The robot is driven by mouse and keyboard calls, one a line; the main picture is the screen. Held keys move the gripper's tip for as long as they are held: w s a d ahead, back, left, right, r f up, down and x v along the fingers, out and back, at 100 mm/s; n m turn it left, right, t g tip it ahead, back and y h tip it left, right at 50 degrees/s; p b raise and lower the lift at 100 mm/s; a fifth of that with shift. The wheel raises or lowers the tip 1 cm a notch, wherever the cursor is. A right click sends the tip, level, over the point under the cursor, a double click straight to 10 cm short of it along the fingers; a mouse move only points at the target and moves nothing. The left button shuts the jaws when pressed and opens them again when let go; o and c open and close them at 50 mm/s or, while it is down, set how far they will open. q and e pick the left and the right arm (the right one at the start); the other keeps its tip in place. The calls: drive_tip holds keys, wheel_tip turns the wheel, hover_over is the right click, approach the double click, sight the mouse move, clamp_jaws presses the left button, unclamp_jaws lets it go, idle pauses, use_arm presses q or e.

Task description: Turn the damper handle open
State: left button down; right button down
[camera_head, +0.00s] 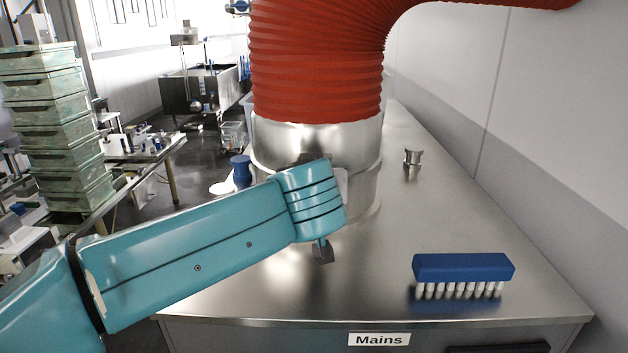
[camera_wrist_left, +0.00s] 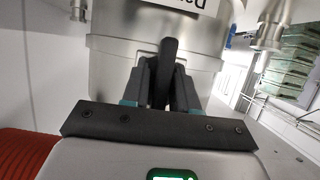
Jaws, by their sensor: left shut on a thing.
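The damper handle (camera_wrist_left: 168,55) is a dark, narrow bar in front of the shiny metal duct collar (camera_wrist_left: 115,55) in the left wrist view. My left gripper (camera_wrist_left: 166,82) has its two dark fingers shut on the handle, one on each side. A white label (camera_wrist_left: 190,5), partly cut off, is on the collar and reads upside down. In the head view, the collar (camera_head: 300,140) stands under a red duct, and my teal left arm reaches across to its front. My right gripper is not in view.
A ribbed red duct (camera_head: 315,60) rises from the collar. A blue brush (camera_head: 463,268) and a small metal knob (camera_head: 412,158) are on the steel top (camera_head: 400,225) at right. Stacked green crates (camera_head: 60,130) stand at left. A "Mains" label (camera_head: 379,339) is on the front.

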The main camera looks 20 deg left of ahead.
use_arm(q)
drive_tip(key=shift+f, duration=0.55)
drive_tip(key=c, duration=1.2)
unclamp_jaws()
drive_tip(key=shift+o, duration=0.3)
drive_tip(key=shift+w+a, duration=0.1)
drive_tip(key=shift+w, duration=0.2)
drive_tip(key=b+v, duration=0.1)
drive_tip(key=v, duration=1.5)
drive_tip(key=shift+r, duration=0.15)
drive_tip(key=shift+s, duration=0.15)
